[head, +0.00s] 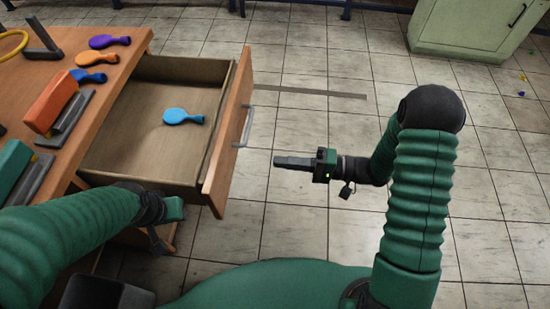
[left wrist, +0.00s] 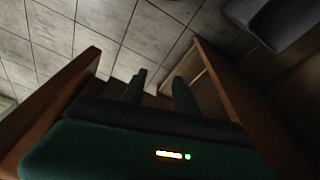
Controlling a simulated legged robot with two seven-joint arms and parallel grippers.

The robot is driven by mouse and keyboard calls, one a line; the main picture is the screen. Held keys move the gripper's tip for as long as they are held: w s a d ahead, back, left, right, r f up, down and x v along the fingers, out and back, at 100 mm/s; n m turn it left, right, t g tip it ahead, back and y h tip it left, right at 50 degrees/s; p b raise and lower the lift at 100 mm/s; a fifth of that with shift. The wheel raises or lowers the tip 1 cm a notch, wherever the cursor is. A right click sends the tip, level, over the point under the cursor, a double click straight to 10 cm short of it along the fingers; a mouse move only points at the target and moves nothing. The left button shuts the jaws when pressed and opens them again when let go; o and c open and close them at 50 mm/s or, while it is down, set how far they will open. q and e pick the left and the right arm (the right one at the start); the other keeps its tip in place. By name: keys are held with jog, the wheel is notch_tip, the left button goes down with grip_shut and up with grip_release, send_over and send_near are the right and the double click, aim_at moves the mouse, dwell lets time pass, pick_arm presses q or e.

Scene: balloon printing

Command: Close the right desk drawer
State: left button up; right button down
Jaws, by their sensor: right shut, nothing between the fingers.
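The right desk drawer (head: 140,72) is pulled out of the wooden desk (head: 75,48), its open box facing up. Its front panel (head: 226,150) carries a metal handle (head: 243,126) on the outer side. A light blue balloon (head: 182,116) lies flat inside. My right gripper (head: 279,161) is shut and empty, to the right of the drawer front and apart from it, pointing left toward it. My left gripper is low beside the drawer's near side; its fingers are partly hidden in the head view. The left wrist view shows its two fingers (left wrist: 159,90) apart with nothing between them.
On the desk lie purple (head: 108,42), orange (head: 95,58) and blue (head: 86,76) balloons, beside orange (head: 52,100) and teal (head: 10,165) blocks on dark stands. A pale green cabinet (head: 465,28) stands at the back right.

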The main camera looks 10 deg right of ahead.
aim_at(230, 156)
jog(key=b+x, duration=0.1)
jog(key=x, duration=0.2)
jog(key=b+x, duration=0.1)
jog(key=x, duration=0.2)
jog(key=b+x, duration=0.1)
jog(key=x, duration=0.3)
jog(key=shift+w+f, duration=0.15)
jog(key=shift+f, duration=0.2)
jog(key=shift+w+a, duration=0.2)
jog(key=shift+a, duration=0.4)
jog(key=shift+r, duration=0.15)
